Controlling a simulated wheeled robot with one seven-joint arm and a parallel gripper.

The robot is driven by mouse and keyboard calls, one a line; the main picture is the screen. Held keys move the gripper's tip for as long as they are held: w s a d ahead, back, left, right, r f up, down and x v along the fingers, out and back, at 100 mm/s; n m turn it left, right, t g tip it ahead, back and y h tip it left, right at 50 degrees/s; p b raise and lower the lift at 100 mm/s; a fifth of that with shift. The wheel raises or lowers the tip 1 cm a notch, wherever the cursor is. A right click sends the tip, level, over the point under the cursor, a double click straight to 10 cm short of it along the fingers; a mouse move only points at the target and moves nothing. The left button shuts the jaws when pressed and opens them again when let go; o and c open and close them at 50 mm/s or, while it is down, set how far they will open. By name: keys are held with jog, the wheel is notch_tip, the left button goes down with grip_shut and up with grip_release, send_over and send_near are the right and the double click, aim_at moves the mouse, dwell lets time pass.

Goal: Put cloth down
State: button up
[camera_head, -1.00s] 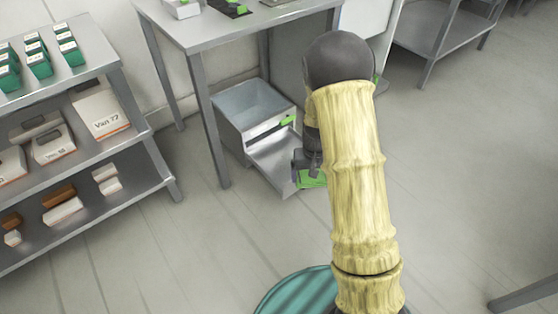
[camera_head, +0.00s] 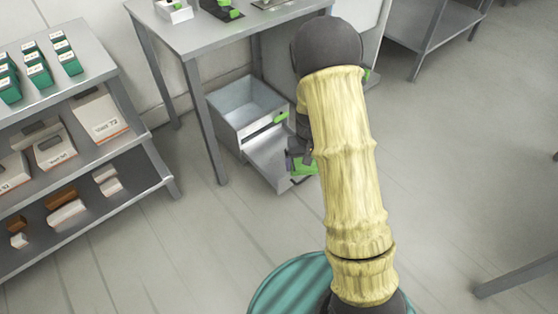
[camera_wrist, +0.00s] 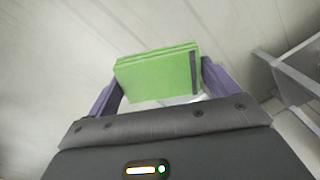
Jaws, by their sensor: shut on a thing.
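The cloth (camera_wrist: 155,76) is a folded green block with a dark stripe near one end. In the wrist view it sits between the two purple-grey fingers of my gripper (camera_wrist: 160,88), which are shut on it. In the head view, part of the green cloth (camera_head: 303,167) shows beside my arm, with my gripper (camera_head: 299,154) at its upper left. They appear near the front of the open metal bin's lowered flap; I cannot tell whether the cloth touches it. My arm hides part of this area.
The open metal bin (camera_head: 244,101) stands on the floor under a grey table (camera_head: 220,38), with a green mark on its front. A shelf unit (camera_head: 100,70) with boxes is at left. Another metal table (camera_head: 440,35) is at upper right.

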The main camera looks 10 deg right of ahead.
jog(key=shift+d+p, duration=0.1)
jog(key=shift+p, duration=0.25)
jog(key=shift+s+d+p, duration=0.1)
jog(key=shift+p, duration=0.55)
jog(key=p, duration=0.2)
jog(key=f+p, duration=0.1)
jog(key=shift+s+d+p, duration=0.1)
jog(key=shift+s+p, duration=0.1)
jog(key=shift+p, duration=0.15)
jog(key=s+a+f+p, duration=0.1)
jog(key=s+f+p, duration=0.4)
jog(key=p, duration=0.7)
jog(key=shift+s+f, duration=0.3)
jog(key=shift+f, duration=0.1)
